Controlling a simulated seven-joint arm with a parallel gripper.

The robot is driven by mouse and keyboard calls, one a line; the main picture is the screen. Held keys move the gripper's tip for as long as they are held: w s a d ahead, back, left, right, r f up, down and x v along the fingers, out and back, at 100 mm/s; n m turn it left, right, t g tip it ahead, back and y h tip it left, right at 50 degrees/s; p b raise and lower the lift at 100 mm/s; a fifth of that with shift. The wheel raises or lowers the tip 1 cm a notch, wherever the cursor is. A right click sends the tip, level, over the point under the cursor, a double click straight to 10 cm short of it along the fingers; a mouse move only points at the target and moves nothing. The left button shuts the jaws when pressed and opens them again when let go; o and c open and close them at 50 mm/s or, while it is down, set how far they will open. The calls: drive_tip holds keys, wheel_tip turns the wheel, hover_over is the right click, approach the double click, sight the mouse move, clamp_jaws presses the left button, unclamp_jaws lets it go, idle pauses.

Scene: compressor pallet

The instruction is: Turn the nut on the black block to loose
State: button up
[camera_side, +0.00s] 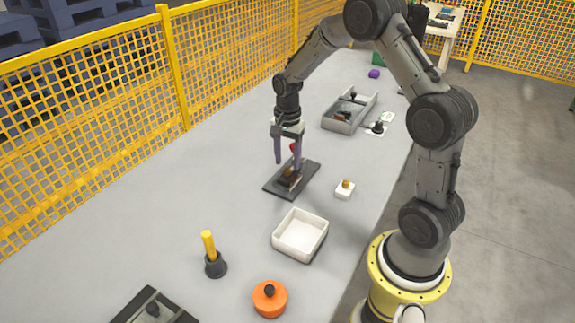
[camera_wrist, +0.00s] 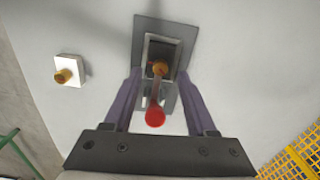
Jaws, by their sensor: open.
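A dark grey plate (camera_side: 307,172) lies on the table under my gripper (camera_side: 287,165) and carries a small dark block. In the wrist view the plate (camera_wrist: 183,25) is at the top centre, with the dark block (camera_wrist: 164,48) framed on it. A brass-coloured nut (camera_wrist: 160,68) sits on this block. A lever with a red knob (camera_wrist: 155,115) reaches from the nut towards the wrist camera; the knob (camera_side: 294,147) also shows in the side view. My gripper (camera_wrist: 158,80) is open, its two purple fingers either side of the lever. I cannot tell whether they touch anything.
A white block with a brass nut (camera_side: 345,187) stands to the right. A white tray (camera_side: 322,228), an orange round part (camera_side: 270,300) and a black holder with a yellow rod (camera_side: 209,245) are nearer. A grey bin (camera_side: 338,127) is farther back. A yellow fence (camera_side: 100,90) runs along the left.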

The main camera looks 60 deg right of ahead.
sight(288, 173)
drive_tip(key=shift+f, duration=1.25)
drive_tip(key=shift+c, duration=0.4)
clamp_jaws()
